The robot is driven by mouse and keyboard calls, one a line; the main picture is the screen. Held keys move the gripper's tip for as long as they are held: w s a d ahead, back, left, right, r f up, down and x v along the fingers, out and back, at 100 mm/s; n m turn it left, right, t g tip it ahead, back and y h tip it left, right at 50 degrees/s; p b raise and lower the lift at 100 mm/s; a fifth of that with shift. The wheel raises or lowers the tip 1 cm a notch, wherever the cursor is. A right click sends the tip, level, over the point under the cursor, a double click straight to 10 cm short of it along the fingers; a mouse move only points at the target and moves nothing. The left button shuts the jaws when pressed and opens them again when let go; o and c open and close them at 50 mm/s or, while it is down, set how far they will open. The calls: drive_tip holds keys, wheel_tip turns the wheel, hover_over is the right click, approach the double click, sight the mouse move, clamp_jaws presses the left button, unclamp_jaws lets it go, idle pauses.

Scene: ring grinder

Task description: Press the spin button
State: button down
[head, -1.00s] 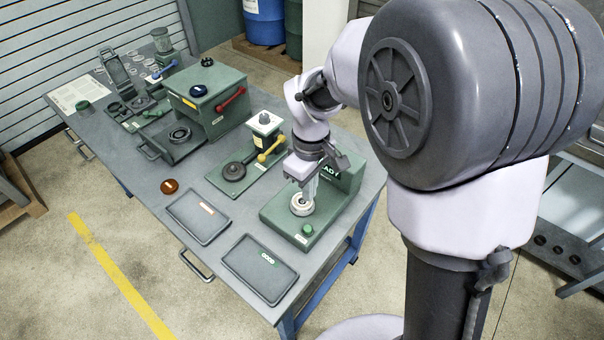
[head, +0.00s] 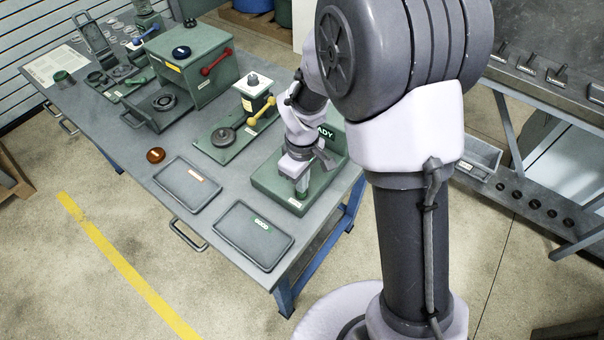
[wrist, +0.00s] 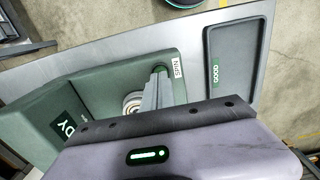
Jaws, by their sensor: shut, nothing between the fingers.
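The green spin station (head: 268,183) stands at the table's right end. Its READY display (head: 326,133) is partly hidden by my arm; the wrist view shows the letters "DY" (wrist: 68,127). The green spin button (wrist: 160,69) shows as a sliver beside the SPIN label (wrist: 178,67) in the wrist view. My gripper (wrist: 157,80) is shut and empty, its fingertips at the button and covering most of it. I cannot tell whether they touch it. In the head view my gripper (head: 302,192) hides the button. A pale ring (wrist: 132,102) sits on the station behind the fingers.
The GOOD tray (head: 253,236) lies empty in front of the station, with another empty tray (head: 187,185) left of it. A press with a yellow handle (head: 262,110) stands behind. A green box with a red handle (head: 217,62) is farther back.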

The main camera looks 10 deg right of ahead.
drive_tip(key=shift+f, duration=0.35)
